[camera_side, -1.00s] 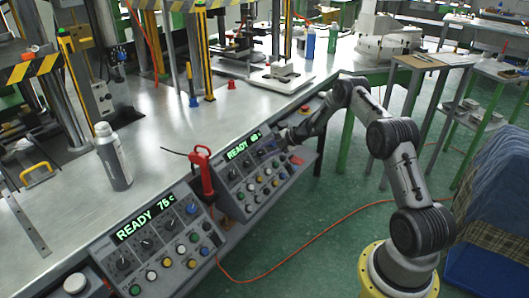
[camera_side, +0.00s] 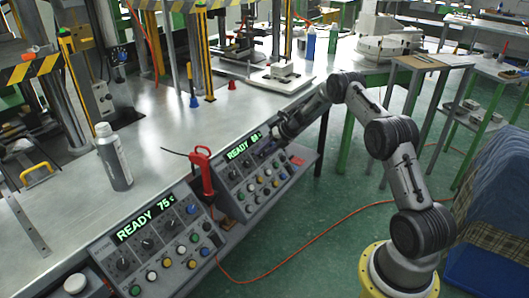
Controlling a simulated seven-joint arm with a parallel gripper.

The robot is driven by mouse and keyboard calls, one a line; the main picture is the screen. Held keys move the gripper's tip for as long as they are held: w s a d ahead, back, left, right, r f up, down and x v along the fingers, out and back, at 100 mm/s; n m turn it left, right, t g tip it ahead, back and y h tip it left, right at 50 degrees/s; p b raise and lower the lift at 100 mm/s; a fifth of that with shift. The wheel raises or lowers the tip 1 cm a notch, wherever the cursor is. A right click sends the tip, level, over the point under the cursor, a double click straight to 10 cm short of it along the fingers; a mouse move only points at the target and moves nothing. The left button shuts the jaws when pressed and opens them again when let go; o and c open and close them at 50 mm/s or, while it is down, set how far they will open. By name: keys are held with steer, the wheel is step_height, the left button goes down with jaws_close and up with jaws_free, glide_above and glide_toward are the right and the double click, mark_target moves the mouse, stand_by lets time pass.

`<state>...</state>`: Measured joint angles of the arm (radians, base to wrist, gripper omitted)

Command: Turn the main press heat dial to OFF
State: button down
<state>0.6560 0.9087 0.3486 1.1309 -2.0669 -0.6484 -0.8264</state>
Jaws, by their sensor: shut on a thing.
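Two sloped control panels stand along the table's front edge. The near panel (camera_side: 128,262) has a green display reading "READY 75 c", dark dials and several coloured buttons. The far panel (camera_side: 232,174) has a green display (camera_side: 243,146) that reads READY with a smaller number, plus dials and buttons. My gripper (camera_side: 270,147) is at the upper right of the far panel, shut on what seems to be a dial there. The fingertips and the dial are small and partly hidden, so the dial's marking and pointer cannot be read. The near panel's dials are untouched.
A red-handled tool (camera_side: 202,170) stands between the panels. A grey bottle (camera_side: 114,158) stands on the metal table (camera_side: 160,135). Press columns rise behind. An orange cable (camera_side: 310,243) lies on the green floor. The space in front of the panels is free.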

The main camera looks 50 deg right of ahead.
steer(key=shift+n, duration=0.5)
steer(key=c, duration=0.5)
jaws_free()
steer(key=shift+r, duration=0.1)
steer(key=v, duration=1.3)
steer(key=shift+a+r, duration=0.1)
steer(key=shift+r, duration=0.25)
